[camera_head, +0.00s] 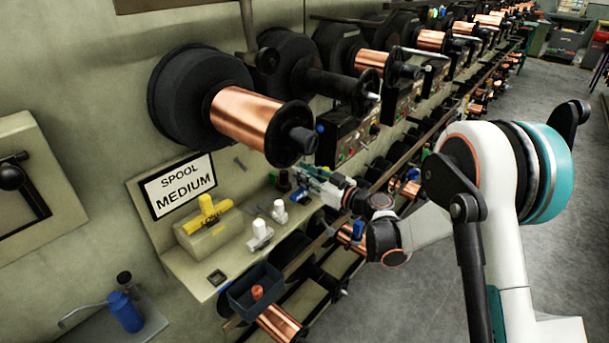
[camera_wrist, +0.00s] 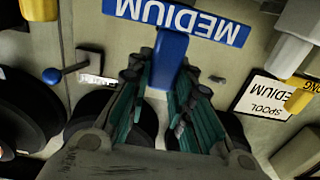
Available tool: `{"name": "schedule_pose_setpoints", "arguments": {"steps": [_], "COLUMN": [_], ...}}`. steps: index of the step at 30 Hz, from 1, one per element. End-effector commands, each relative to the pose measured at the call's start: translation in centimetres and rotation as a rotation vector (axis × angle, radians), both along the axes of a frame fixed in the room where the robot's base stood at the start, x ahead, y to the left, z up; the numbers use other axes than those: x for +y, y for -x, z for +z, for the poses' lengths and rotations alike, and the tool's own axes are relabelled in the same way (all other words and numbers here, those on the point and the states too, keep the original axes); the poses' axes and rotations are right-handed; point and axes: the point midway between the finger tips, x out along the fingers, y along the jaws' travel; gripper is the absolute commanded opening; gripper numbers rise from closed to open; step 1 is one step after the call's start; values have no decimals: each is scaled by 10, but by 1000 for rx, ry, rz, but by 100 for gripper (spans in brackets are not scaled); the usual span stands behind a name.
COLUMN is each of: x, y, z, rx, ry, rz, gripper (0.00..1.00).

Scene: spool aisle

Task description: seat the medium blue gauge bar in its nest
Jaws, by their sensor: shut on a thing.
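The medium blue gauge bar (camera_wrist: 170,52) is T-shaped in the wrist view. Its wide head reads MEDIUM, upside down in the picture, and its stem runs down between the fingertips. My gripper (camera_wrist: 165,85) has its teal fingers closed on this stem. In the head view my gripper (camera_head: 306,178) is over the right part of the ledge, below the large front spool, and the bar is mostly hidden or too small to make out. I cannot pick out the medium bar's nest with certainty in either view.
A yellow bar (camera_head: 207,211) lies on a beige block (camera_head: 200,240) left of my gripper, under the SPOOL MEDIUM sign (camera_head: 177,184). White-topped fixtures (camera_head: 260,230) stand between. A dark bin (camera_head: 254,291) is in front. The copper spool (camera_head: 240,118) overhangs the ledge.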

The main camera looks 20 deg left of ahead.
Motion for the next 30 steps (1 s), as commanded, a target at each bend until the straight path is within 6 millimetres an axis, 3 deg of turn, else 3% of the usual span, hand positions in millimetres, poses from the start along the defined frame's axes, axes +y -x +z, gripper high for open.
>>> {"name": "schedule_pose_setpoints", "arguments": {"steps": [17, 30], "x": [0, 0], "y": [0, 0], "z": [0, -13], "rx": [0, 0], "ry": [0, 0], "rz": [0, 0], "gripper": [0, 0]}}
